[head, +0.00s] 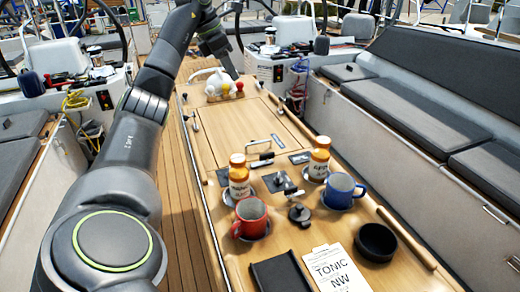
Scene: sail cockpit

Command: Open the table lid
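The wooden table (330,225) runs lengthwise down the middle of the cockpit. Its lid (250,122) is a flat wooden panel in the far half, lying flush with the top, so it looks closed. A metal latch or handle (262,158) sits at the lid's near edge. My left arm comes in from the left, and my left gripper (228,68) points down over the far end of the table, beyond the lid. Its fingers are too small and dark to tell open from shut. My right gripper is out of view.
A red mug (251,217), a blue mug (341,190), two orange-capped bottles (239,178) (319,160), a black bowl (376,242) and a white card (335,268) occupy the near half. Small white, red and yellow items (222,88) stand beyond the lid. Benches (420,110) flank the table.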

